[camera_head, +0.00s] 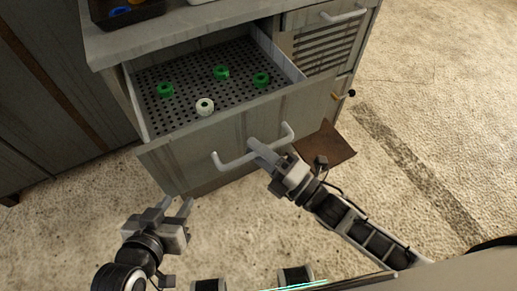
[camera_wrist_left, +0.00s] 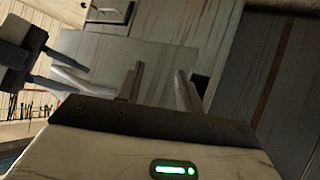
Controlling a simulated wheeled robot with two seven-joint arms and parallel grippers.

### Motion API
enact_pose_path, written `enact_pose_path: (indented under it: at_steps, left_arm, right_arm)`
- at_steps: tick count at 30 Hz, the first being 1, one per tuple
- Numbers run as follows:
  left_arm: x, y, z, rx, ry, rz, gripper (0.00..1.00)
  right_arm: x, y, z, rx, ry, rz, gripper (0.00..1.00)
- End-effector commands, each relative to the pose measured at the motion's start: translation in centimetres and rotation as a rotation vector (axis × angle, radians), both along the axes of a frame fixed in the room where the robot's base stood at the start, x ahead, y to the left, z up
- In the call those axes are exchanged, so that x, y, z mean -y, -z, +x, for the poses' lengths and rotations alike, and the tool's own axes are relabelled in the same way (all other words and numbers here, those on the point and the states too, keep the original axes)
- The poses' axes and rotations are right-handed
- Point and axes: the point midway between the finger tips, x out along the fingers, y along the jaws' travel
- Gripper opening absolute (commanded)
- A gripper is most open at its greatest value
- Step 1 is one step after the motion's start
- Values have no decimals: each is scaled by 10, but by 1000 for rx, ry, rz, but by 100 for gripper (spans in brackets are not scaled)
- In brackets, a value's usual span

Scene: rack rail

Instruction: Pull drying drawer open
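The drying drawer (camera_head: 215,133) stands out from the cabinet, open, with its perforated floor showing. Its pale bar handle (camera_head: 232,158) runs across the front panel. My right gripper (camera_head: 258,148) is at the middle of the handle, its fingers closed around the bar. In the left wrist view, the right gripper (camera_wrist_left: 68,75) shows at the left against the handle. My left gripper (camera_head: 177,205) is open and empty, below and in front of the drawer's left front corner. Its two parted fingers also show in the left wrist view (camera_wrist_left: 160,88).
Several rings lie in the drawer: green ones, one at the left (camera_head: 166,90), and a white one (camera_head: 205,106). A dark tray (camera_head: 125,12) sits on the cabinet top. A louvred compartment (camera_head: 325,45) is right of the drawer. A brown panel (camera_head: 325,145) sticks out below right.

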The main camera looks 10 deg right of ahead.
Motion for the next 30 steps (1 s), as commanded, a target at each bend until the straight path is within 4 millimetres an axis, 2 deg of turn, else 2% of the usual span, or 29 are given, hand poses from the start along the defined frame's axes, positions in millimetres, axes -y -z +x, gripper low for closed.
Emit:
enact_pose_path:
  at_steps: [11,16,20,30]
  left_arm:
    - [0,1,-2,-6,2,1,36]
    - [0,3,-4,-10,2,0,36]
    - [0,6,-4,-11,1,-1,36]
    - [1,8,-4,-6,1,-13,36]
  right_arm:
    - [0,0,0,-1,1,1,34]
    - [8,3,-7,-2,2,-1,34]
    - [23,8,-25,-4,1,-2,34]
    - [78,22,-84,-5,1,-2,34]
